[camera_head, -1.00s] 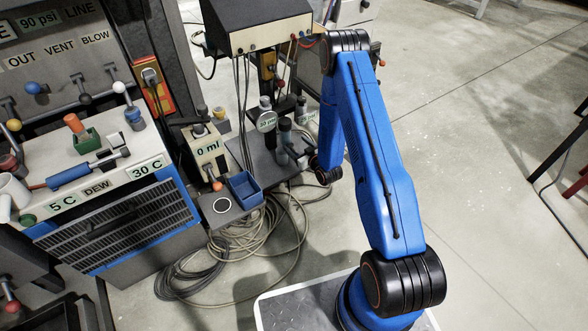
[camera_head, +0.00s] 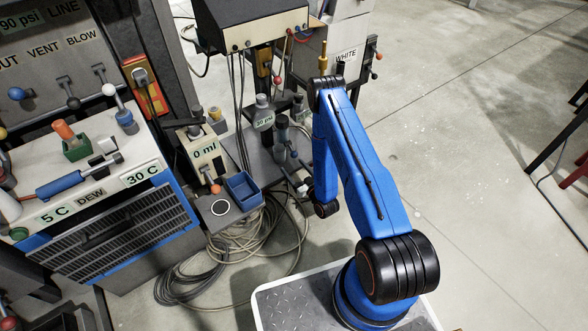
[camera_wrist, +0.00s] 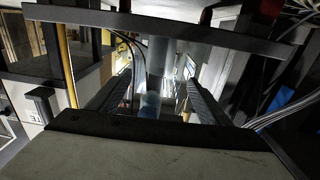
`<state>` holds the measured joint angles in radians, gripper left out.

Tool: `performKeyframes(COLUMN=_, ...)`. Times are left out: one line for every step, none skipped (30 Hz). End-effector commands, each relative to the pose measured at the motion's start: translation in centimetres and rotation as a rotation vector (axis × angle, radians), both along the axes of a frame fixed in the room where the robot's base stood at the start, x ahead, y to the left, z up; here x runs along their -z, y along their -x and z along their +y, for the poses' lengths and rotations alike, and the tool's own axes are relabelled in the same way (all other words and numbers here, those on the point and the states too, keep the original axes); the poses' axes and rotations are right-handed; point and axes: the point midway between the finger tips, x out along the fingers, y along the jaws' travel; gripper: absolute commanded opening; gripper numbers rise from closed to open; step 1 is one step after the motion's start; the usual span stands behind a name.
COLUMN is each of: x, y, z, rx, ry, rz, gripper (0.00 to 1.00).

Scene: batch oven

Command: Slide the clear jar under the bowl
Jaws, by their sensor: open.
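My gripper (camera_wrist: 157,88) is open, with its two dark fingers on either side of the middle of the wrist view. A pale, glassy cylinder (camera_wrist: 150,104), which may be the clear jar, shows between the fingers; I cannot tell whether they touch it. A grey tube-like cylinder (camera_wrist: 160,56) stands beyond it. In the head view my arm bends down beside the small bench, and the gripper is small and mostly hidden by the wrist. I cannot make out the bowl with certainty in either view.
Coiled cables (camera_head: 235,245) lie on the floor below.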

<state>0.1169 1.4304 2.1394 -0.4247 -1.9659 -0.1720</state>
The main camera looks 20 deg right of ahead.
Motion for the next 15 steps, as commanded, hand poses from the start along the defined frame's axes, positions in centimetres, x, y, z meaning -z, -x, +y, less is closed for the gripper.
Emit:
performKeyframes(x=0.0, y=0.0, z=0.0, rx=0.0, ry=0.0, rz=0.0, gripper=0.72)
performKeyframes(x=0.0, y=0.0, z=0.0, rx=0.0, ry=0.0, rz=0.0, gripper=0.72)
performKeyframes(x=0.0, y=-0.1, z=0.0, rx=0.0, ry=0.0, rz=0.0, gripper=0.72)
performKeyframes(x=0.0, y=-0.2, z=0.1, rx=0.0, ry=0.0, rz=0.0, gripper=0.72)
performKeyframes(x=0.0, y=-0.3, z=0.1, rx=-0.001, ry=0.001, rz=0.0, gripper=0.72)
performKeyframes(x=0.0, y=-0.5, z=0.2, rx=-0.001, ry=0.001, rz=-0.001, gripper=0.72)
performKeyframes(x=0.0, y=-0.7, z=0.2, rx=-0.001, ry=0.001, rz=-0.001, gripper=0.72)
performKeyframes(x=-0.1, y=-1.0, z=0.3, rx=-0.002, ry=0.001, rz=-0.001, gripper=0.72)
performKeyframes(x=0.0, y=-1.5, z=0.5, rx=-0.002, ry=0.0, rz=-0.001, gripper=0.72)
performKeyframes(x=0.0, y=-1.8, z=0.6, rx=-0.002, ry=0.001, rz=-0.001, gripper=0.72)
performKeyframes(x=-0.1, y=-2.3, z=0.7, rx=-0.002, ry=0.0, rz=-0.002, gripper=0.72)
performKeyframes(x=-0.1, y=-2.8, z=0.8, rx=-0.001, ry=0.0, rz=-0.002, gripper=0.72)
performKeyframes(x=-0.1, y=-3.3, z=1.0, rx=-0.002, ry=0.001, rz=-0.001, gripper=0.72)
performKeyframes(x=0.0, y=-3.8, z=1.1, rx=-0.002, ry=0.001, rz=-0.001, gripper=0.72)
performKeyframes(x=-0.1, y=-4.4, z=1.3, rx=-0.003, ry=0.0, rz=-0.002, gripper=0.72)
